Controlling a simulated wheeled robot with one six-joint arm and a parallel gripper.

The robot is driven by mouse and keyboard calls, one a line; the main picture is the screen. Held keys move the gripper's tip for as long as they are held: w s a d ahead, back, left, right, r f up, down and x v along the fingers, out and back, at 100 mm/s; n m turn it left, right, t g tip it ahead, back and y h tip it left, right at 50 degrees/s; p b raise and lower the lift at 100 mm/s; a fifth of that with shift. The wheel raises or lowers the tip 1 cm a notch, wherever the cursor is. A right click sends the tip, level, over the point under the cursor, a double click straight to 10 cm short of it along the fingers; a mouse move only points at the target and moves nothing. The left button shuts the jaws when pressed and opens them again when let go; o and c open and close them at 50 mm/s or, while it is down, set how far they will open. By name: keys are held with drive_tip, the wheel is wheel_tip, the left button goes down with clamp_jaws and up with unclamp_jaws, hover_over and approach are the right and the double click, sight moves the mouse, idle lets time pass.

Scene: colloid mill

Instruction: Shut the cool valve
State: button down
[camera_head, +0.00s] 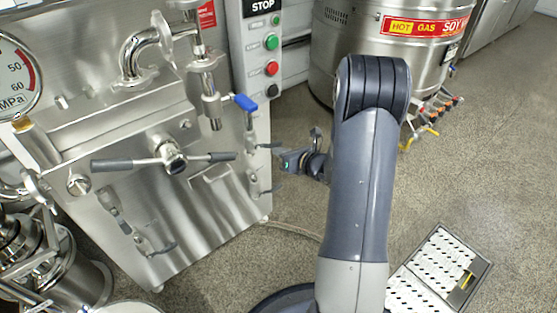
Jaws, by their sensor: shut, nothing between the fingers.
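The steel machine (140,90) stands at left. A blue-handled lever valve (245,102) sits on its outlet pipe, with the lever pointing right. Small grey-levered valves are on its right side, an upper one (251,138) and a lower one (258,182). More grey levers are low on the front (118,212). No label shows which is the cool valve. My gripper (284,157) is shut and empty, just right of the side valves. It points left toward the machine, and its fingertips are small and hard to make out. I cannot tell whether they touch anything.
A long grey two-armed handle (168,155) sticks out from the machine front. A control column with STOP buttons (271,68) stands behind. A steel tank labelled HOT GAS SOY (400,50) is at the back. A perforated floor grate (440,270) lies right. Floor between is clear.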

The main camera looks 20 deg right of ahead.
drive_tip(key=shift+w+d+r+n+h+b, duration=0.1)
drive_tip(key=shift+d+r+n+h+b, duration=0.1)
drive_tip(key=shift+r+n+h+b, duration=0.3)
drive_tip(key=shift+r, duration=0.3)
